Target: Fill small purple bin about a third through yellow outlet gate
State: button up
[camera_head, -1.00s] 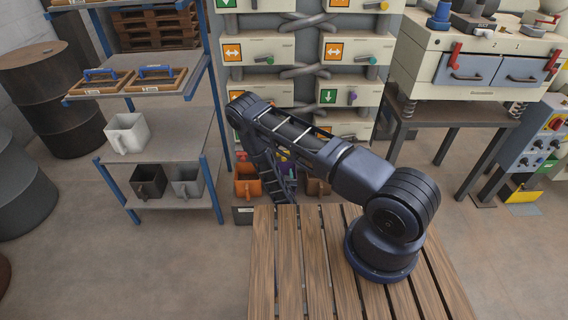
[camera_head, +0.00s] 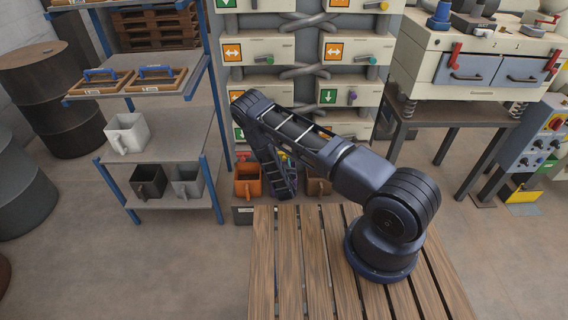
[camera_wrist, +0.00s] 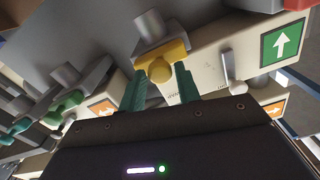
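A yellow gate handle (camera_wrist: 160,69) with a rounded knob shows in the wrist view, below a grey outlet spout. My gripper (camera_wrist: 160,76) has two teal fingers standing apart, one on each side of the knob, with gaps visible beside it. The fingertips are close to the yellow part; I cannot tell whether they touch it. In the head view my arm hides the yellow gate and my gripper. A purple patch (camera_head: 291,186), probably the small purple bin, shows behind my arm, between an orange bin and a brown bin. Its contents are not visible.
The orange bin (camera_head: 248,184) and brown bin (camera_head: 318,185) stand low at the filler's base. Other outlets with green (camera_wrist: 66,104) and grey handles flank the yellow one. A shelf rack (camera_head: 165,150) with bins is at the left; a machine table (camera_head: 470,117) is at the right.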

grip_shut()
jog(key=shift+s, duration=1.2)
jog(key=shift+o, duration=2.1)
grip_release()
jog(key=s, duration=1)
jog(key=shift+s, duration=0.4)
jog(key=shift+c, duration=0.5)
